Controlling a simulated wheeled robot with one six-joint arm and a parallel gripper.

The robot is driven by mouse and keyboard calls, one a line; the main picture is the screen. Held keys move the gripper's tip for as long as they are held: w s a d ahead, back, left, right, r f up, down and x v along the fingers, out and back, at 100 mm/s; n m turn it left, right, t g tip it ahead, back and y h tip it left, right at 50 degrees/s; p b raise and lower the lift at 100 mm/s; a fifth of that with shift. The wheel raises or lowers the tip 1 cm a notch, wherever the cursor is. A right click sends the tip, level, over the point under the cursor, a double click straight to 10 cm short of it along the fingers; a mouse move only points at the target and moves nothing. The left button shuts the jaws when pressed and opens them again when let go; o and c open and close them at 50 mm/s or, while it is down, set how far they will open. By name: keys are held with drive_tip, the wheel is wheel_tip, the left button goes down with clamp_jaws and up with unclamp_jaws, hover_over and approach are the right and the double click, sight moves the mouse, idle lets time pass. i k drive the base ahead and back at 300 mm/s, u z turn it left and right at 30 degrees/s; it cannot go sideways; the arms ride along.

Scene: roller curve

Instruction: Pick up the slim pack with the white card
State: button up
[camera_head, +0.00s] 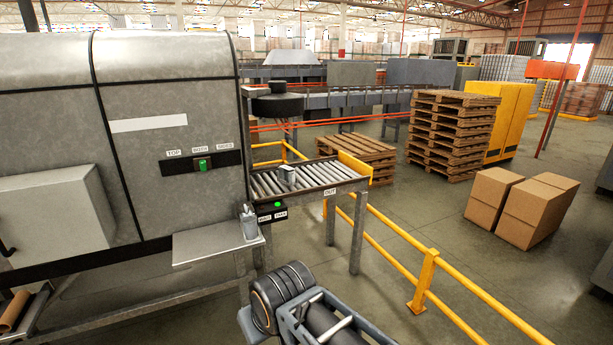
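A small grey pack (287,174) stands on the roller conveyor (323,172) at the outfeed of the big grey machine. It is small in the picture, and I cannot make out for sure a white card on it. My own arm shows at the bottom centre, below and in front of the conveyor and well apart from the pack. Its fingertips do not show, so I cannot see whether it holds anything.
The grey machine (165,75) fills the left, with a metal shelf (205,248) holding a small grey container (249,224). A yellow railing (425,280) runs from the conveyor towards the lower right. Pallets (452,130) and cartons (535,212) stand beyond on open floor.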

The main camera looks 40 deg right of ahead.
sight(286, 175)
drive_tip(key=z, duration=0.8)
drive_tip(key=i, duration=0.9)
drive_tip(key=z, duration=1)
drive_tip(key=i, duration=1.25)
drive_tip(key=u, duration=0.4)
drive_tip(key=i, duration=0.95)
drive_tip(key=u, duration=1.35)
drive_tip(key=i, duration=0.55)
drive_tip(key=u, duration=0.55)
